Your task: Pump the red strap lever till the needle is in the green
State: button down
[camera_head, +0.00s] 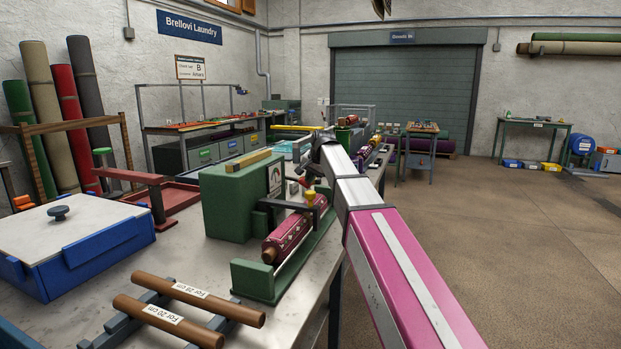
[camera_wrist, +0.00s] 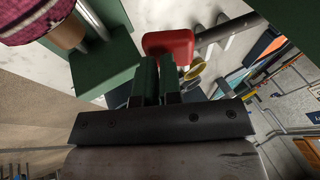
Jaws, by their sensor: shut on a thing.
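The red strap lever's red grip (camera_wrist: 168,43) shows in the wrist view, with grey bars running off to the upper right. My gripper (camera_wrist: 158,62) has its two green fingers close together on the red grip, which sticks out past the fingertips. In the head view, the green scrubber machine (camera_head: 228,205) stands on the bench beyond my magenta arm. Its pale dial (camera_head: 275,179) is small and faces me; I cannot read the needle or a green zone. A patterned rug roll (camera_head: 288,236) lies in its front cradle. My arm partly hides the lever area.
Two brown rollers (camera_head: 186,290) labelled "For 25 cm" and "For 20 cm" lie on a rack at the front. A blue-sided box with a white lid (camera_head: 85,228) stands at left, near a red press (camera_head: 150,196). Open floor lies at right.

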jog(key=d+v, duration=0.1)
jog(key=v, duration=1.3)
jog(key=shift+w+d+f, duration=0.2)
jog(key=shift+d, duration=0.15)
